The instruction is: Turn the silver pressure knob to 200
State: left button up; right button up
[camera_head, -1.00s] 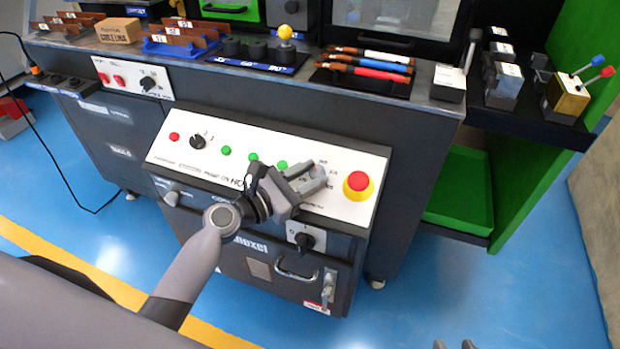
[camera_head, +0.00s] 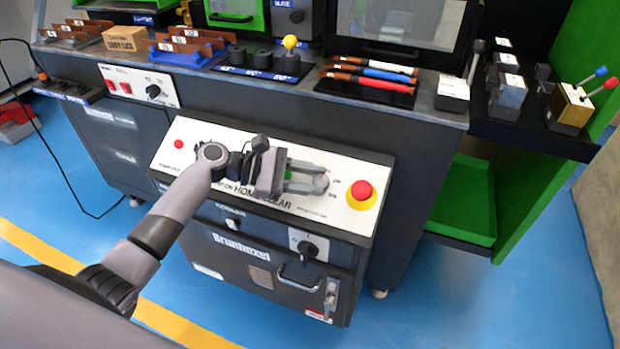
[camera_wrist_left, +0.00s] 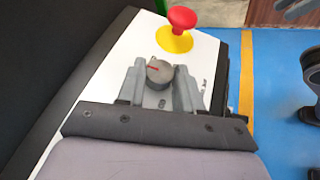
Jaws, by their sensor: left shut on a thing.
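The round grey knob (camera_wrist_left: 159,72) with a red pointer line sits between the two fingers of my left gripper (camera_wrist_left: 160,85) in the left wrist view. In the head view my left gripper (camera_head: 306,180) reaches over the white control panel (camera_head: 338,213), and its fingers largely hide the knob. The fingers are shut on the knob's sides. The number that the pointer marks is too small or hidden to read.
A red emergency button (camera_head: 361,191) on a yellow disc stands just right of my fingers; it also shows in the wrist view (camera_wrist_left: 181,19). Below the panel are a black rotary switch (camera_head: 308,248) and a door handle (camera_head: 300,278). Pens (camera_head: 372,75) lie on the bench above.

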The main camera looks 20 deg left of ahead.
pick_arm(q)
jog(key=shift+g, duration=0.3)
pick_arm(e)
jog(key=shift+s+d+f, duration=0.1)
jog(key=shift+s+f, duration=0.05)
jog(key=shift+f, duration=0.1)
pick_arm(q)
jog(key=o, duration=1)
jog(key=shift+o, duration=0.2)
jog(key=p+v, duration=0.1)
jog(key=v, duration=0.5)
jog(key=shift+s+a+r, duration=0.15)
jog(key=shift+s+a, duration=0.05)
jog(key=shift+a, duration=0.3)
pick_arm(e)
jog(key=shift+s+d+f, duration=0.2)
jog(key=shift+d, duration=0.3)
